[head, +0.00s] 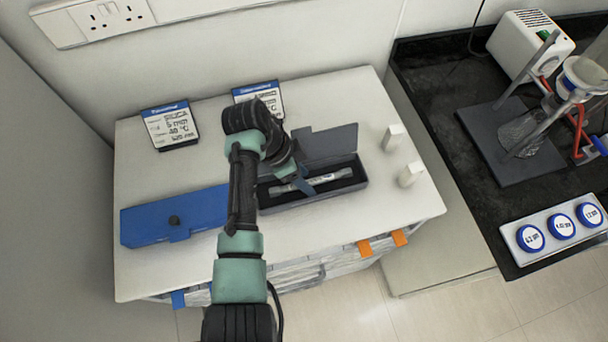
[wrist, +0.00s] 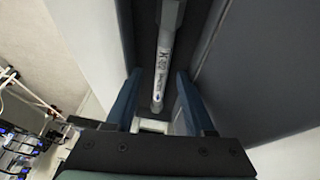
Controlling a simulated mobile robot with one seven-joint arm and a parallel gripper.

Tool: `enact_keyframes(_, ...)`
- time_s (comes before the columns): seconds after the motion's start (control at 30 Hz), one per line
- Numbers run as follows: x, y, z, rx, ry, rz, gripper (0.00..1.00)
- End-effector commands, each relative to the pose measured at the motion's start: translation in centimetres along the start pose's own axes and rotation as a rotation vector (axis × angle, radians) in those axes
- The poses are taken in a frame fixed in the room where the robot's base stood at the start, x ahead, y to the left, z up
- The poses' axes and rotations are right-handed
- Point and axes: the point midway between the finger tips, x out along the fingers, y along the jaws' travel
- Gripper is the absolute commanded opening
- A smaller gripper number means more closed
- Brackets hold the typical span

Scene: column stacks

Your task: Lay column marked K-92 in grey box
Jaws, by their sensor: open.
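The column marked K-92 (wrist: 162,65) is a slim white tube with dark print. It lies in the dark slot of the open grey box, and shows in the head view too (head: 328,179). The grey box (head: 318,198) stands on the white cabinet top with its lid (head: 325,148) tipped back. My gripper (head: 298,182) is over the left part of the box and hides part of the column. In the wrist view its blue fingers (wrist: 158,74) are open, one on each side of the column with gaps. The column's near end lies between them.
Two label stands (head: 171,125) (head: 258,97) are at the back. Two small white blocks (head: 394,137) (head: 411,174) stand right of the grey box. The front left of the top is clear.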

Motion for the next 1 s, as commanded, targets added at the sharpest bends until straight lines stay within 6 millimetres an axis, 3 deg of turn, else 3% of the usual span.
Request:
enact_keyframes(0.17, -0.6, -0.1, 0.0, -0.001, 0.001, -0.002, 0.54)
enact_keyframes(0.27, -2.1, -0.1, 0.1, -0.001, 0.001, -0.004, 0.54)
enact_keyframes(0.73, -11.8, -0.1, 0.0, -0.001, 0.000, -0.003, 0.54)
enact_keyframes(1.0, -13.0, 0.0, 0.0, 0.000, 0.000, 0.000, 0.54)
